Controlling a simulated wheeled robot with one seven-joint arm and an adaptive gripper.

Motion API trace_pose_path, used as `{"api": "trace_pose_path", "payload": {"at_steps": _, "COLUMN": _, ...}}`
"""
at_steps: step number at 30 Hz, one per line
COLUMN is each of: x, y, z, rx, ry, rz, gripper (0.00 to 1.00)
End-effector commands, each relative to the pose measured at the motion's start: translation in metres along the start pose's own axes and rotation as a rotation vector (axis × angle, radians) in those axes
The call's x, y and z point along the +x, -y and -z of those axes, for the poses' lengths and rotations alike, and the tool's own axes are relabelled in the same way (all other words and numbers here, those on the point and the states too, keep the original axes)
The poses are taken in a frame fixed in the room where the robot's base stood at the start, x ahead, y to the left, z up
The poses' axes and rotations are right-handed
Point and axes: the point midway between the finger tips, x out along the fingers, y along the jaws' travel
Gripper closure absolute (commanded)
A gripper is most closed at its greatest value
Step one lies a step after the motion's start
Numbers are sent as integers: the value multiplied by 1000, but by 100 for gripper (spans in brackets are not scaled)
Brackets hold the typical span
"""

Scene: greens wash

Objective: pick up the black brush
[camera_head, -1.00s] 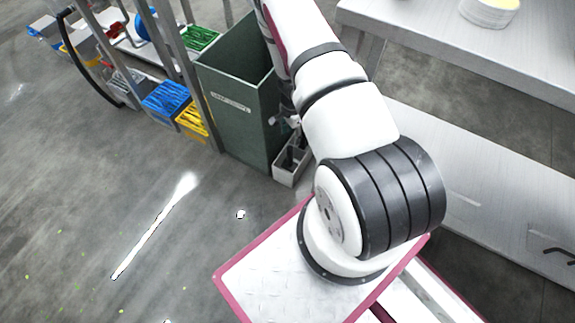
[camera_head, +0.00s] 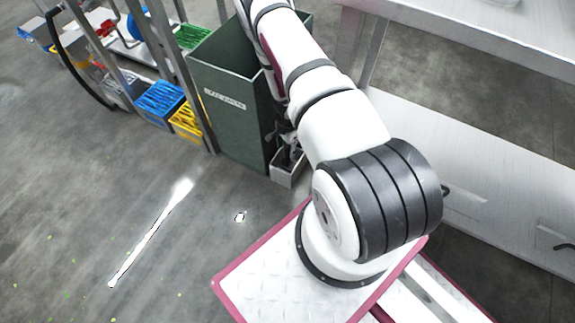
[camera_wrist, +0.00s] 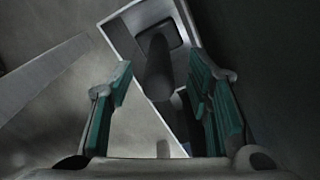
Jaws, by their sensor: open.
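The black brush (camera_wrist: 157,75) shows in the wrist view as a dark handle rising from a small pale grey caddy (camera_wrist: 118,32). In the head view the caddy (camera_head: 283,181) stands on the floor, with dark items in it that I cannot tell apart. My gripper (camera_wrist: 160,62) is open, its teal-padded fingers on either side of the brush handle. The gap between pads and handle shows, so nothing is gripped. In the head view my arm largely hides the gripper.
A tall dark green bin (camera_head: 232,115) stands right beside the caddy. A steel table with a lower shelf (camera_head: 470,160) is on the right. Blue (camera_head: 160,101) and yellow (camera_head: 187,121) crates sit to the left by a rack. The floor in front is mostly clear.

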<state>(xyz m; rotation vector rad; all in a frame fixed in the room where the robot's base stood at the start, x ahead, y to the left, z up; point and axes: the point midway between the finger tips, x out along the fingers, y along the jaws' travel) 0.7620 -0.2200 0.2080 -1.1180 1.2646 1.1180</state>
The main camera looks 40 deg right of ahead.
Motion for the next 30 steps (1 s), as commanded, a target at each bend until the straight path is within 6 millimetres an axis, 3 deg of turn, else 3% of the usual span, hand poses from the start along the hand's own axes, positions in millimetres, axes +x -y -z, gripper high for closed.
{"api": "trace_pose_path", "payload": {"at_steps": 7, "x": 37, "y": -2, "z": -1, "rx": -1, "ry": 0, "rz": -1, "gripper": 54}}
{"api": "trace_pose_path", "payload": {"at_steps": 15, "x": 40, "y": -1, "z": -1, "rx": 0, "ry": 0, "rz": 0, "gripper": 54}}
{"api": "trace_pose_path", "payload": {"at_steps": 21, "x": 39, "y": -2, "z": -1, "rx": 0, "ry": 0, "rz": 0, "gripper": 98}}
{"api": "trace_pose_path", "payload": {"at_steps": 30, "x": 39, "y": -1, "z": -1, "rx": 0, "ry": 0, "rz": 0, "gripper": 100}}
